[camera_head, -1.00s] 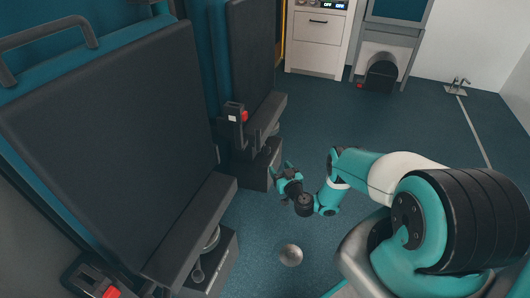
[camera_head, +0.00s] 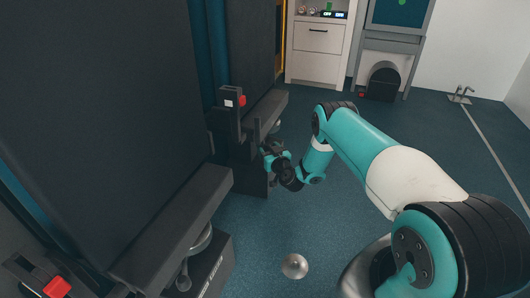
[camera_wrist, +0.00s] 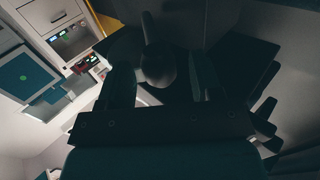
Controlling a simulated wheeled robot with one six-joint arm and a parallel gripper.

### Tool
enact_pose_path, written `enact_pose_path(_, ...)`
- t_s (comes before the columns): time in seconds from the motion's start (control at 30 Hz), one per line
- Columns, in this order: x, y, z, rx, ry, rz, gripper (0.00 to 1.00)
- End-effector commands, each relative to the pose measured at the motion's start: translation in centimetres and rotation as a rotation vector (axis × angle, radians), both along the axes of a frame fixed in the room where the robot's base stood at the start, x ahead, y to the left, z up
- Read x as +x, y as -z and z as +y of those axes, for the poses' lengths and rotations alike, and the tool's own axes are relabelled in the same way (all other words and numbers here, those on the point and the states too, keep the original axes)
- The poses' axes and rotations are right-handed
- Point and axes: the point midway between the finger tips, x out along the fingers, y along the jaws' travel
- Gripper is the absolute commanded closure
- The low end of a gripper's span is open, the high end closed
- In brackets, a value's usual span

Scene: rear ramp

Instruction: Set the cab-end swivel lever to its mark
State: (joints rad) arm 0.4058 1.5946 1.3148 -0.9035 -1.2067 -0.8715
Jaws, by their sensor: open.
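The far seat (camera_head: 250,45) has a dark base box (camera_head: 254,178) under its front rail. My gripper (camera_head: 267,153) is low at this seat's front edge, beside the base. In the wrist view, a dark lever with a rounded knob (camera_wrist: 158,66) stands between the two fingers of my gripper (camera_wrist: 163,82). The fingers are open on either side of it, and I cannot tell whether either touches it. In the head view this lever is hidden or too small to tell. Its mark is not visible. A second lever (camera_head: 184,276) shows at the near seat's base.
The near seat (camera_head: 90,120) fills the left side, its front rail (camera_head: 175,230) jutting out. A buckle with a red button (camera_head: 241,101) stands between the seats. A silver floor dome (camera_head: 294,266) lies in front.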

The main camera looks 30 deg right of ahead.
Motion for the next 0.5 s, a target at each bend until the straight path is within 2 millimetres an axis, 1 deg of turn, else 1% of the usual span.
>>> enact_pose_path(0.03,0.7,0.2,0.0,-0.002,-0.002,-0.004,0.41)
enact_pose_path(0.2,2.3,0.2,-0.2,-0.001,-0.004,-0.002,0.41)
enact_pose_path(0.33,2.9,0.1,-0.3,0.001,-0.001,0.0,0.41)
enact_pose_path(0.5,3.2,0.0,-0.4,0.002,0.001,0.0,0.41)
